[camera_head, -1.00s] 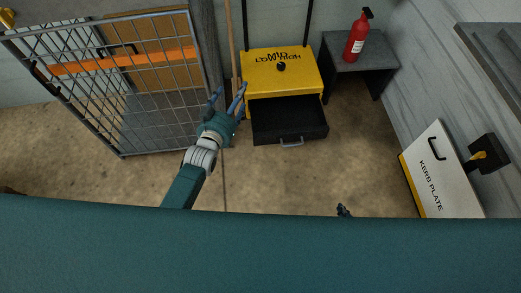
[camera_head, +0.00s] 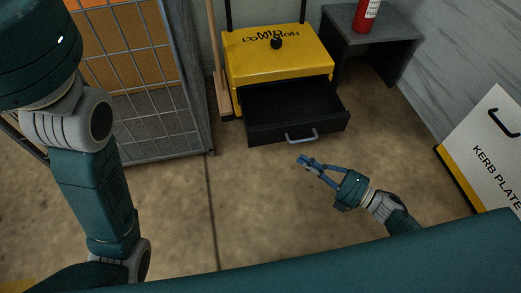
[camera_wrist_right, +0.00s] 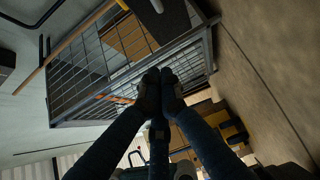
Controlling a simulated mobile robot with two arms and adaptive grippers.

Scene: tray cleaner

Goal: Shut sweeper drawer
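The yellow sweeper (camera_head: 275,62) stands against the back wall in the head view. Its black drawer (camera_head: 258,131) is pulled out at the front, with a grey bar handle (camera_head: 302,138) on its face. My right gripper (camera_head: 307,161) is just in front of and below the handle, apart from it in the picture. Its fingertips are together with nothing seen between them; the right wrist view also shows the fingers (camera_wrist_right: 160,88) meeting. My left arm crosses the left of the head view, and its gripper is out of frame.
A wire cage (camera_head: 150,85) stands left of the sweeper, with a broom (camera_head: 216,60) between them. A grey side table (camera_head: 385,45) with a red extinguisher (camera_head: 366,15) stands at right. A white kerb plate (camera_head: 490,145) is farther right. Floor before the drawer is clear.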

